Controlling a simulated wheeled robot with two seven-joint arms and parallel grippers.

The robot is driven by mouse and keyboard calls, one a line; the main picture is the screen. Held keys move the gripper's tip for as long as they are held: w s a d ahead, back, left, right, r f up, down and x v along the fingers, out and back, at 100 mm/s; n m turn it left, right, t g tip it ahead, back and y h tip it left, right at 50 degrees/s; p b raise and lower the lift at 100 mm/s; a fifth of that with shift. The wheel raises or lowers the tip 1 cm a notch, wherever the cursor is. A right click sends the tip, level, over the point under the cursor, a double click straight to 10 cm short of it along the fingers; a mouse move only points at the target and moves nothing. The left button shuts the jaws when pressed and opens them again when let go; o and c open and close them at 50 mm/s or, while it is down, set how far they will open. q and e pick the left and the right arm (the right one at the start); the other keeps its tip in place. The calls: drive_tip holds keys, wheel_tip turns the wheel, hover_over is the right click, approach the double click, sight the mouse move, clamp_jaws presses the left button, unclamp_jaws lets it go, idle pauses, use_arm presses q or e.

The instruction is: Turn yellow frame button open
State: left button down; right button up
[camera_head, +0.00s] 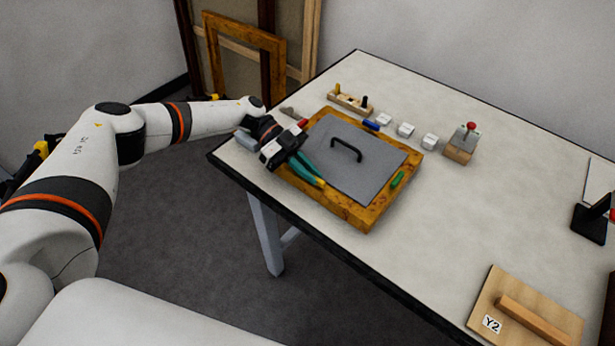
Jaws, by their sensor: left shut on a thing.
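A wooden frame (360,215) lies on the table with a grey panel (375,177) inside it. The panel has a black handle (346,148). My left gripper (314,177) reaches over the frame's near left side, its teal fingers shut on a small yellow piece, the yellow button (321,183). The fingers partly hide the button, so its angle is unclear. A green button (397,179) is on the frame's right side, a blue one (371,125) at the far side and a red one (303,123) at the left. My right gripper is out of view.
Behind the frame are a wooden block with pegs (350,102), several white blocks (406,130) and a wooden block with a red knob (458,150). A board marked Y2 (507,305) lies at the near right.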

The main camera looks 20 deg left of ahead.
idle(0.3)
use_arm(q)
drive_tip(key=c, duration=1.5)
unclamp_jaws()
drive_tip(key=shift+d, duration=0.1)
drive_tip(key=shift+w+a+r+b, duration=0.1)
drive_tip(key=shift+w+a+b, duration=0.15)
drive_tip(key=shift+a, duration=0.2)
drive_tip(key=b+v, duration=0.4)
drive_tip(key=v, duration=0.6)
drive_tip(key=shift+w+a, duration=0.1)
drive_tip(key=shift+w, duration=0.1)
drive_tip(key=shift+a+r, duration=0.2)
drive_tip(key=shift+a, duration=0.1)
